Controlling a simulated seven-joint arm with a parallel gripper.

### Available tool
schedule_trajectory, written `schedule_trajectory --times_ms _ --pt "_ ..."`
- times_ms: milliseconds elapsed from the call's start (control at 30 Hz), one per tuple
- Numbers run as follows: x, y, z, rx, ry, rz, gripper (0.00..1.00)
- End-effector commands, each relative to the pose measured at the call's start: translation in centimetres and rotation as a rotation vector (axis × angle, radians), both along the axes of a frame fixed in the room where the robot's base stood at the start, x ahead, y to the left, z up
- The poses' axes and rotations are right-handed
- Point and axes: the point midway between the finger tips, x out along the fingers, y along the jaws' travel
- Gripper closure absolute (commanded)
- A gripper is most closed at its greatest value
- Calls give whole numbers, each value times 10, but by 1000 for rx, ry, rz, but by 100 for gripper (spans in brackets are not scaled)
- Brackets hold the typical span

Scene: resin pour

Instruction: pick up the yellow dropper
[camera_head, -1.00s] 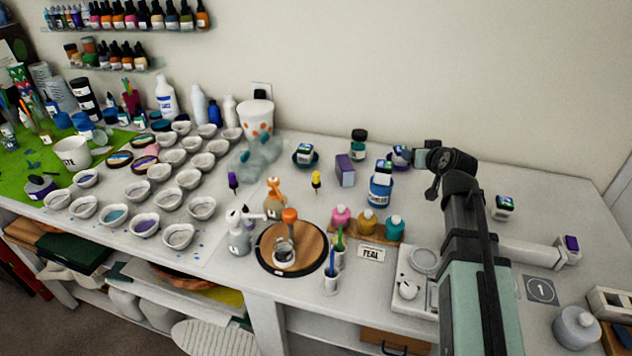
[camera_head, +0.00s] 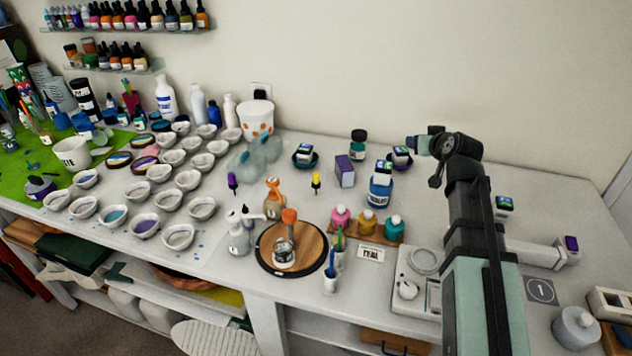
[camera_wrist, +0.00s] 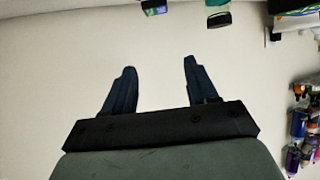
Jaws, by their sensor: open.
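The yellow dropper (camera_head: 316,180) stands upright on the white table in the head view, near the middle, behind the round wooden board. My gripper (camera_head: 412,143) is raised over the back right of the table, well to the right of the dropper and apart from it. In the wrist view my gripper (camera_wrist: 157,78) shows two dark fingers spread apart with nothing between them. The dropper does not show clearly in the wrist view.
A purple dropper (camera_head: 233,181) stands to the left. An orange-topped bottle (camera_head: 273,199), a blue bottle (camera_head: 380,190), a purple box (camera_head: 344,171) and a round wooden board (camera_head: 309,243) surround the yellow dropper. Several white cups fill the left side.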

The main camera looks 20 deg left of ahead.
Motion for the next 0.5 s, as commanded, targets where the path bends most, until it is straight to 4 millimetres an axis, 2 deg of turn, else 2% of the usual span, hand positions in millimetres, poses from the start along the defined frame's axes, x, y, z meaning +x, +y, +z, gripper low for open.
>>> schedule_trajectory --times_ms 33,267,300,500 --pt "1 0 13 0 -2 0 42" --pt "1 0 52 0 -1 0 42" --pt "3 5 54 -8 9 10 42" --pt "3 57 41 -127 132 134 42"
